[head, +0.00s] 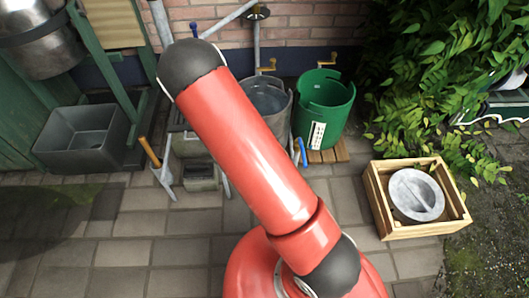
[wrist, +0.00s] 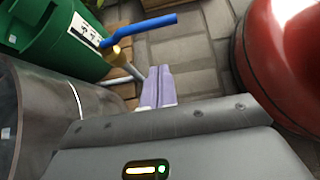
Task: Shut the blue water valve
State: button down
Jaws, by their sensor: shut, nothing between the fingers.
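The blue valve lever (head: 302,152) stands in front of the green tub in the head view, beside the grey bucket. In the wrist view the blue lever (wrist: 145,25) sits on a brass fitting (wrist: 121,51) with a pale pipe running below it. The lever lies across the picture at an angle to that pipe. My gripper (wrist: 158,72) is shut and empty, its purple fingertips close below the lever in the picture, with a gap between. I cannot tell the gap in depth. In the head view my red arm hides the gripper.
The green tub (head: 324,112) stands on wooden slats, next to the grey bucket (head: 266,97). A wooden crate (head: 384,206) stands at the right. An orange-handled lever (head: 150,152) stands at left. A dark blue handle (head: 194,29) is on the wall. Open paving (head: 115,250) lies in front.

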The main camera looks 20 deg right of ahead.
aim_at(302, 152)
jog(key=shift+s+d+f, duration=0.1)
jog(key=shift+s+d, duration=0.15)
jog(key=shift+d, duration=0.65)
jog(key=shift+s+d+f, duration=0.1)
jog(key=shift+s+d, duration=0.15)
jog(key=shift+d, duration=0.6)
jog(key=shift+s+d+f, duration=0.1)
jog(key=shift+s+d, duration=0.15)
jog(key=shift+d, duration=0.65)
jog(key=shift+d, duration=0.15)
